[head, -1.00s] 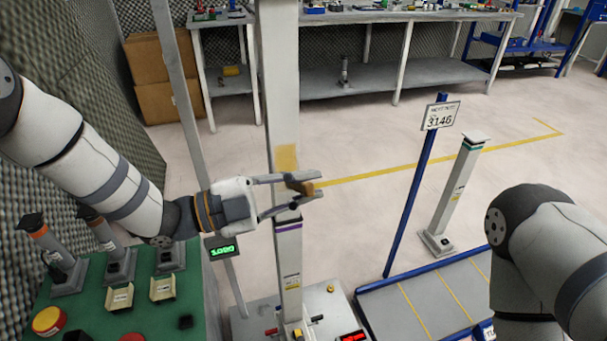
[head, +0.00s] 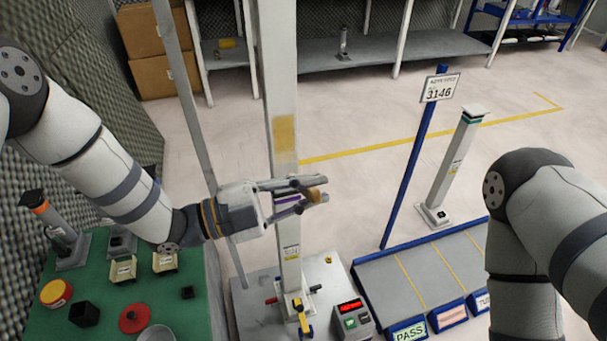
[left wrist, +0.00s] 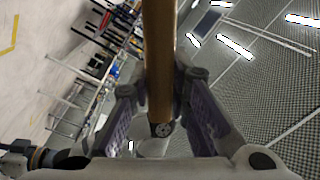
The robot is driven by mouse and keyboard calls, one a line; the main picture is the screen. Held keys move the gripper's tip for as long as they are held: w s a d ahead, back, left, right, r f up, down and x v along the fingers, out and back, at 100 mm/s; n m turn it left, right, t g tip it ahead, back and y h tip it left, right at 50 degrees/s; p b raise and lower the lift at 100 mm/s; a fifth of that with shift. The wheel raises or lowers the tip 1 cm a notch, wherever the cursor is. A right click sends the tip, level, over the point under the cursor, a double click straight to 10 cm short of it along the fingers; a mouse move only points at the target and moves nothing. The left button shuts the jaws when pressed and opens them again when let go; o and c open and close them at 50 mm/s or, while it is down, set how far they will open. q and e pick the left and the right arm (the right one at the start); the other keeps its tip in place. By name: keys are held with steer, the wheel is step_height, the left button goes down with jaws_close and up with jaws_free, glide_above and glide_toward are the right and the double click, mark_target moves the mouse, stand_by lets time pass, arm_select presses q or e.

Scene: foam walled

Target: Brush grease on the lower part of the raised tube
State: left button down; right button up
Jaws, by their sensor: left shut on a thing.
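The raised tube (head: 279,80) is a tall white upright column in the head view, with a yellowish patch (head: 284,132) on its front above my gripper. My left gripper (head: 308,190) is in front of the tube, below that patch. It is shut on a brush (head: 316,195), of which only a short brown part shows in the head view. In the left wrist view, the brown handle (left wrist: 160,60) runs between the two fingers and ends in a dark cap. The bristles cannot be made out, nor whether they touch the tube. My right gripper is out of view.
The tube's grey base (head: 250,290) carries small clamps and a box with a red display (head: 350,318). A green bench (head: 100,285) with stands and pots is at left. A sloped tray (head: 420,280), a blue post and another column stand at right.

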arm_select(q)
steer(key=shift+s+d+r, duration=0.1)
steer(key=shift+s+d, duration=0.05)
steer(key=shift+s, duration=0.3)
steer(key=shift+s+d+r, duration=0.1)
steer(key=shift+s+d, duration=0.05)
steer(key=shift+s, duration=0.25)
steer(key=shift+s+f, duration=0.1)
steer(key=shift+f, duration=0.15)
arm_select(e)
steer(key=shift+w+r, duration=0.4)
arm_select(q)
steer(key=s, duration=0.1)
steer(key=s+d+p, duration=0.1)
steer(key=s, duration=0.1)
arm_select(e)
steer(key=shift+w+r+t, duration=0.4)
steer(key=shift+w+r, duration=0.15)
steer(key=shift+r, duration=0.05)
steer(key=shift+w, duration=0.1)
